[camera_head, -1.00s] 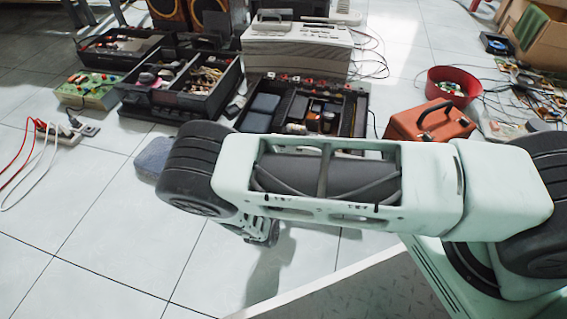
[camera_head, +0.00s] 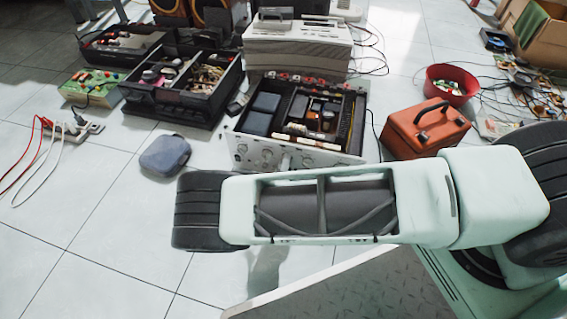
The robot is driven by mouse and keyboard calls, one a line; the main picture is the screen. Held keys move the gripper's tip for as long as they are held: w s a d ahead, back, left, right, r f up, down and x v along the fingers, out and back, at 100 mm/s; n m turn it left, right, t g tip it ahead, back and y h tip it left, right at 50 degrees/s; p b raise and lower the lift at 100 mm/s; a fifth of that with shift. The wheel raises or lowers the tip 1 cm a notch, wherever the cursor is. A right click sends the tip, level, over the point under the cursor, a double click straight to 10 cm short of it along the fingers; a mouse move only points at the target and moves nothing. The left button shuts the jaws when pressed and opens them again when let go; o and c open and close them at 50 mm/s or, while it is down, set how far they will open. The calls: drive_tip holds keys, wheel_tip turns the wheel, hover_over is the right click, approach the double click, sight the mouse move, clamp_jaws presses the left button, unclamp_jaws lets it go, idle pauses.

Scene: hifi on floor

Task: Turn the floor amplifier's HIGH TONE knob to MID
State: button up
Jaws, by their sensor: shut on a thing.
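The floor amplifier (camera_head: 345,157) is an open-topped box with a pale front panel and a row of round knobs (camera_head: 266,155) facing me. Its inside shows circuit parts, dark blocks and red terminals along the back. The panel labels are too small to read, so I cannot tell which knob is HIGH TONE or where it points. My arm crosses the picture just in front of the amplifier, near the lower edge of the panel. My gripper is hidden behind my arm, so its contact with any knob does not show.
A red toolbox (camera_head: 427,130) stands right of the amplifier, with a red bowl (camera_head: 452,86) behind it. A grey-blue case (camera_head: 165,155) lies on the floor to the left. Black parts trays (camera_head: 180,110), a beige device (camera_head: 297,50) and cables surround the back. Floor at front left is clear.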

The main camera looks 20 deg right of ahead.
drive_tip(key=shift+f+n, duration=0.1)
drive_tip(key=shift+n, duration=0.7)
drive_tip(key=shift+s, duration=0.1)
drive_tip(key=o, duration=1)
drive_tip(key=shift+c, duration=0.2)
